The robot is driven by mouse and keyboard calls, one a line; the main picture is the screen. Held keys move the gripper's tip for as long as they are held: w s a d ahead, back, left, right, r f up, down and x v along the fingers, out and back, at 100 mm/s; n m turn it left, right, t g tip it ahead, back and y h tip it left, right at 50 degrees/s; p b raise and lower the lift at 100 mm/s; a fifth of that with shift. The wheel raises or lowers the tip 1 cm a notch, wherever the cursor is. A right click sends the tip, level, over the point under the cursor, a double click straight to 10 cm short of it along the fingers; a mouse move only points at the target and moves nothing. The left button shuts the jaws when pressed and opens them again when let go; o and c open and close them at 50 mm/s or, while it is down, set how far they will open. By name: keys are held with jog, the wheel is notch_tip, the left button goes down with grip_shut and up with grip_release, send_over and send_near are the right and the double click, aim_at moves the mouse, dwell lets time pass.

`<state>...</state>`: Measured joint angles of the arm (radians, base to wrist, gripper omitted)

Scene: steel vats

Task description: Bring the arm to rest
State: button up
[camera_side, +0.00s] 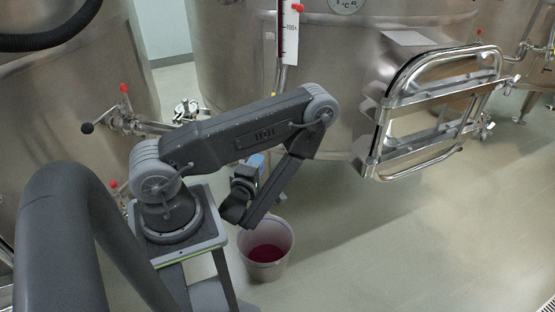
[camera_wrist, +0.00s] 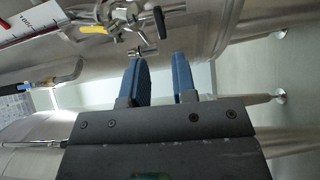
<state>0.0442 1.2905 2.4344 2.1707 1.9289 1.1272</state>
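My gripper (camera_wrist: 161,70) shows in the wrist view as two blue fingers with a clear gap between them, so it is open. Nothing is held in the gap. In the side view my gripper (camera_side: 257,161) is a small blue shape partly hidden behind my arm's links. My arm stands on a pedestal, with its upper link raised to the right and the forearm folded back down. The gripper is above and behind a pale bucket (camera_side: 284,233), with the vat beyond it.
The bucket holds dark red liquid and stands on the floor below my wrist. A large steel vat (camera_side: 225,60) rises behind, with its open hatch door (camera_side: 432,100) jutting out at right. A valve (camera_wrist: 120,15) shows ahead of the fingers. The floor (camera_side: 400,240) at right is clear.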

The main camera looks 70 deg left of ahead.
jog(key=s+d+r+n+g+y, duration=0.1)
jog(key=s+r+n+g, duration=0.3)
jog(key=r+n+g, duration=0.65)
jog(key=s+r+n+g, duration=0.35)
jog(key=n+g, duration=0.25)
jog(key=n, duration=1)
jog(key=w+d+r+n+t+h, duration=0.1)
jog(key=d+r+n+t+h, duration=0.4)
jog(key=d+n, duration=0.4)
jog(key=w+d+r+n+t+h, duration=0.2)
jog(key=d+r+n+t+h, duration=0.3)
jog(key=d+r+n+h, duration=0.3)
jog(key=shift+w+d+n+h, duration=0.2)
jog(key=shift+d+n+h, duration=0.5)
jog(key=shift+d, duration=0.25)
